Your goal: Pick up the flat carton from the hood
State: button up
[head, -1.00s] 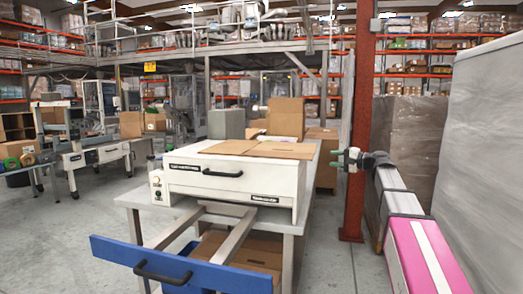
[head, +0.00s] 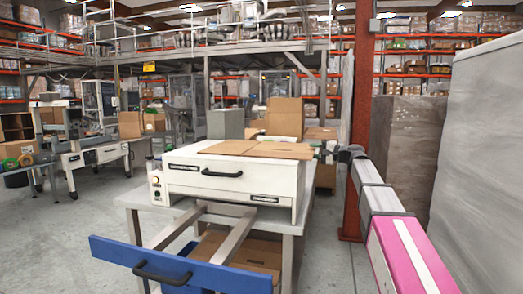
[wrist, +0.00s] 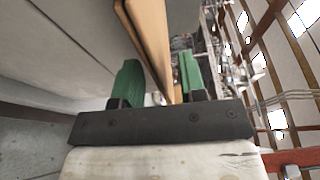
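The flat carton (head: 280,150) is a tan sheet lying on top of the white hood (head: 220,179) of the machine in the middle of the head view. Its right edge overhangs toward my gripper (head: 324,152), which is at that edge. In the wrist view, the carton (wrist: 148,30) runs as a tan strip between the two green fingers of my gripper (wrist: 160,70). The fingers stand apart, with a visible gap between the left finger and the carton. The hood's pale side (wrist: 75,45) fills the left of the wrist view.
A grey box (head: 225,123) and an upright brown carton (head: 285,118) stand behind the hood. A red post (head: 360,110) and wrapped pallets (head: 413,130) are at the right. A blue front panel (head: 180,268) sticks out toward me. Open floor lies at the left.

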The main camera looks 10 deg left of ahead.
jog(key=shift+w+a, duration=0.2)
jog(key=shift+a, duration=0.35)
jog(key=shift+c, duration=0.3)
grip_shut()
